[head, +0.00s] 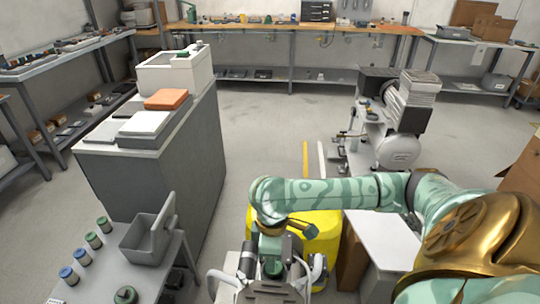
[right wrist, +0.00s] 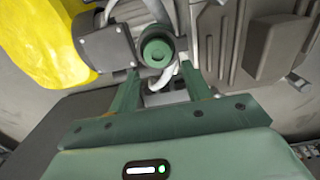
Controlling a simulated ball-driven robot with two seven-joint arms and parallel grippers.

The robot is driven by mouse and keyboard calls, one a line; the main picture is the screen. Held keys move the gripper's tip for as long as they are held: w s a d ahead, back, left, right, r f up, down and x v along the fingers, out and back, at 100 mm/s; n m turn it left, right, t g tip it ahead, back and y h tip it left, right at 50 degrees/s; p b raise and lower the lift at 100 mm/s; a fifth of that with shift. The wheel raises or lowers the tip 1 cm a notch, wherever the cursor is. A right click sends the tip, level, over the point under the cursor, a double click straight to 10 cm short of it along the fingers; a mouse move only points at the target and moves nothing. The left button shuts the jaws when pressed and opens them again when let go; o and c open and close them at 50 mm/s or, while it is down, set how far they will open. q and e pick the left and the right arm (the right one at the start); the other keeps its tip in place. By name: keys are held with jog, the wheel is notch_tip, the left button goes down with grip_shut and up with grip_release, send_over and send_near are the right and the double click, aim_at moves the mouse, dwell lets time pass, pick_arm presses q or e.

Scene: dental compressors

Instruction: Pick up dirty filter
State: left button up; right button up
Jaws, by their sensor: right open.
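A green round filter (right wrist: 157,50) sits on the compressor below my right arm; it also shows in the head view (head: 273,268). I cannot tell its dirt from here. My right gripper (right wrist: 160,72) is open, with its two green fingers pointing at the filter, one to each side of its near edge. The fingers do not visibly close on it. In the head view, my right arm reaches in from the right and its wrist hides part of the compressor (head: 280,292). My left gripper is not in view.
Small green-lidded and blue-lidded jars (head: 68,276) and a grey bin (head: 148,238) stand on the table at the left. A grey cabinet (head: 160,190) stands behind it. A yellow object (head: 325,235) is beside the compressor.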

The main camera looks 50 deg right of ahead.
jog(key=f+b, duration=0.1)
jog(key=f, duration=0.1)
jog(key=f+b, duration=0.3)
jog(key=f, duration=0.1)
jog(key=shift+s+d, duration=0.1)
jog(key=shift+d, duration=0.2)
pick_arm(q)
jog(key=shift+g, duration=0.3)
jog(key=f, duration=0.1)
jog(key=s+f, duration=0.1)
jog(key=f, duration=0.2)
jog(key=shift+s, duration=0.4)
pick_arm(e)
jog(key=shift+r, duration=0.3)
jog(key=c, duration=1)
